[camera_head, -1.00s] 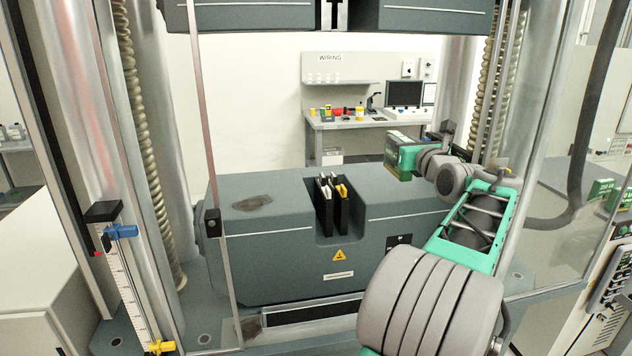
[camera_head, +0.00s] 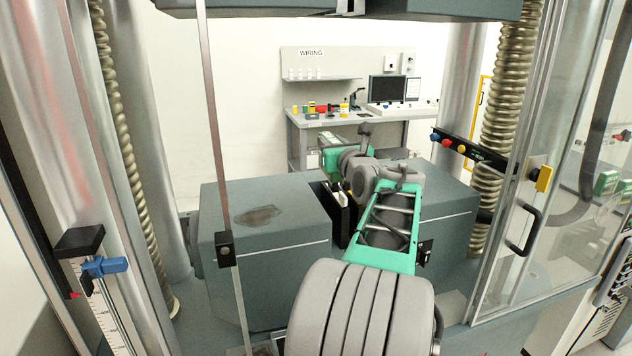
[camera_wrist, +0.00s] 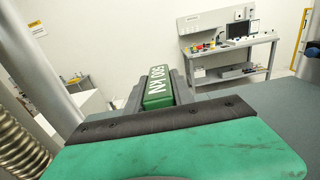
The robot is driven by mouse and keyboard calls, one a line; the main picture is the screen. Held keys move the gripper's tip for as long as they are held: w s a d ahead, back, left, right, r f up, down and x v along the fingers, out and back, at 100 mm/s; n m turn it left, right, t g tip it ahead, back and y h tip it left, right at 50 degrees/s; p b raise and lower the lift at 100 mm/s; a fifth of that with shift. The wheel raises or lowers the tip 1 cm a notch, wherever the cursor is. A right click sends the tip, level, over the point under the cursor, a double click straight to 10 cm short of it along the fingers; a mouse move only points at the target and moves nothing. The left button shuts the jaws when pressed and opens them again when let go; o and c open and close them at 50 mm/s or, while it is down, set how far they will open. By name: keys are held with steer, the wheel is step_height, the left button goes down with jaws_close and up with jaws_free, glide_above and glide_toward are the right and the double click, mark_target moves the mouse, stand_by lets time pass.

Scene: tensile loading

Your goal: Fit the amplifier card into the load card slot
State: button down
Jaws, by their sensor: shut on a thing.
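My gripper (camera_wrist: 157,100) is shut on a green card-like block (camera_wrist: 156,88) marked "500 kN", which I take to be the amplifier card. In the wrist view, the grey fingers lie along both sides of the block. In the head view, the green block (camera_head: 330,161) shows beyond my wrist, above the back of the grey machine block. My gripper and wrist hide part of it. I cannot make out the load card slot in either view.
The grey machine block (camera_head: 265,260) has a central notch with upright black pieces (camera_head: 340,215), partly hidden by my arm. A clear door (camera_head: 560,170) stands at the right. A column (camera_head: 160,130) stands at the left. A workbench (camera_head: 365,120) is at the back.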

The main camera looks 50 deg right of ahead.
steer(key=w+a+f, duration=0.1)
steer(key=f, duration=0.1)
steer(key=w+f, duration=0.1)
steer(key=f, duration=0.2)
steer(key=w+a+f+p, duration=0.1)
steer(key=f, duration=0.2)
steer(key=shift+a, duration=0.3)
steer(key=shift+f, duration=0.25)
steer(key=c, duration=1.1)
jaws_free()
